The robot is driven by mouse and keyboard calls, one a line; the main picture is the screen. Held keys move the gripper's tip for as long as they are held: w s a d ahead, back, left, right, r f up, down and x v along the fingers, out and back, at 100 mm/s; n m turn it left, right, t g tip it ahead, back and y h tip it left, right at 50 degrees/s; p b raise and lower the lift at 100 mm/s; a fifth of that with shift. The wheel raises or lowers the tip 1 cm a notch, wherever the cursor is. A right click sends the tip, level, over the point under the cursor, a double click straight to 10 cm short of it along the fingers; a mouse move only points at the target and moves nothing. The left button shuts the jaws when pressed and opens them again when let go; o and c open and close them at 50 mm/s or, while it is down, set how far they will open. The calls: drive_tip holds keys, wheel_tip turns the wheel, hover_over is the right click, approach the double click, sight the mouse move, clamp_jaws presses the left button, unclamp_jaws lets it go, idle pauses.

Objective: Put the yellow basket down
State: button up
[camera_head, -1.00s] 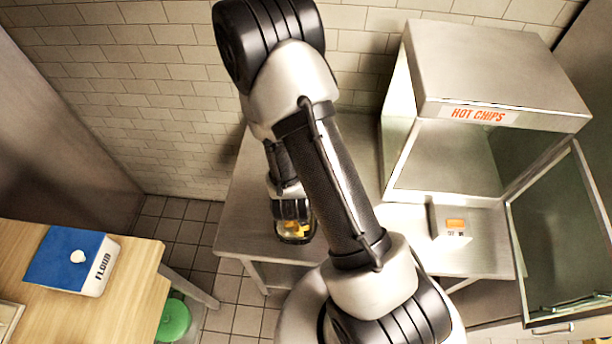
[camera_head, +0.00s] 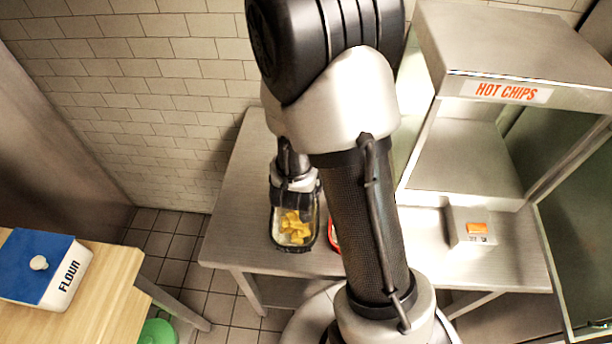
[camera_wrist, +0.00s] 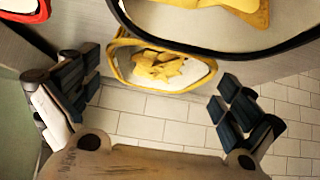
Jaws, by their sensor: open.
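In the wrist view, a yellow-rimmed basket (camera_wrist: 115,66) with yellow pieces in it shows between the spread fingers of my gripper (camera_wrist: 155,108). Gaps show on both sides, so the fingers are apart from it. In the head view my gripper (camera_head: 294,188) hangs low over the steel table (camera_head: 235,215), near the wall. A dark-rimmed basket (camera_head: 291,248) with yellow pieces shows just in front of it. I cannot make out the yellow rim in the head view; my gripper may hide it.
The dark-rimmed basket also fills the top of the wrist view (camera_wrist: 180,45). A red-rimmed basket (camera_head: 334,238) is partly behind my arm. The hot chips cabinet (camera_head: 500,92) stands right, its door open. A flour box (camera_head: 40,268) sits on the wooden table at left.

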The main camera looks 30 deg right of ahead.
drive_tip(key=b+x, duration=0.1)
drive_tip(key=x, duration=0.4)
drive_tip(key=shift+w+d+f+b, duration=0.15)
drive_tip(key=shift+w+f+b, duration=0.1)
drive_tip(key=shift+b, duration=0.15)
drive_tip(key=c, duration=0.9)
drive_tip(key=shift+r, duration=0.15)
